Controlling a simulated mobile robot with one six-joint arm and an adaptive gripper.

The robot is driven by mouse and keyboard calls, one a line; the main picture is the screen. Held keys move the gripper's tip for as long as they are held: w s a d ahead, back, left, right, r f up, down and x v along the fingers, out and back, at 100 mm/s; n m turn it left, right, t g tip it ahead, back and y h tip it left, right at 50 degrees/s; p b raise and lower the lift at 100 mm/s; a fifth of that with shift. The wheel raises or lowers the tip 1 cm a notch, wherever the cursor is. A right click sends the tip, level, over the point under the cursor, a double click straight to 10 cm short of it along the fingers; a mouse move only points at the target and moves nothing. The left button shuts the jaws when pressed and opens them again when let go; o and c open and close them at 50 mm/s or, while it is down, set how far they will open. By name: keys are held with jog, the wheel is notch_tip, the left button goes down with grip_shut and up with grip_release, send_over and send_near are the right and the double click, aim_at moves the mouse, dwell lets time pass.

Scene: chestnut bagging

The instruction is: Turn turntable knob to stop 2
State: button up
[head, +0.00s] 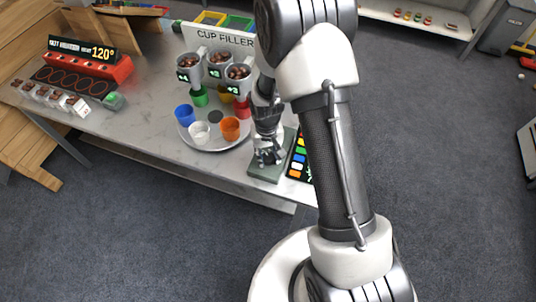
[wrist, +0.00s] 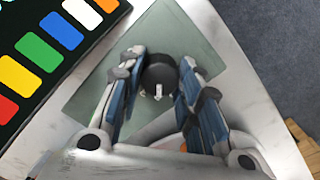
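The turntable knob (wrist: 160,75) is a dark round knob with a small white pointer. In the wrist view it stands on a grey-green plate (wrist: 95,95), and the pointer faces the bottom of the picture. My gripper (wrist: 163,62) has one finger on each side of the knob. The left finger overlaps the knob's edge in the picture, and a thin gap shows at the right finger. In the head view my gripper (head: 268,158) is low over the plate (head: 262,174) and hides the knob. The grey turntable (head: 215,143) carries blue, white, orange, green, red and yellow cups.
The cup filler's chestnut hoppers (head: 216,60) stand behind the turntable. A black panel of coloured squares (head: 299,155) lies right beside the plate; it shows in the wrist view too (wrist: 50,50). A red heater with a 120° sign (head: 88,66) stands at the table's left.

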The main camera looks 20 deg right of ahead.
jog(key=o, duration=0.5)
jog(key=shift+c, duration=0.2)
notch_tip(320, 180, up, 12)
jog(key=shift+a, duration=0.15)
dwell(0.5)
notch_tip(320, 180, up, 8)
jog(key=t, duration=0.1)
send_over(267, 157)
jog(key=s, duration=0.2)
jog(key=s+r+t, duration=0.1)
jog(key=s+r, duration=0.6)
jog(key=r, duration=0.1)
jog(key=s+r+t, duration=0.2)
jog(key=s+r, duration=0.3)
jog(key=s, duration=0.7)
jog(key=shift+s+n+t, duration=0.2)
jog(key=shift+n+t, duration=0.1)
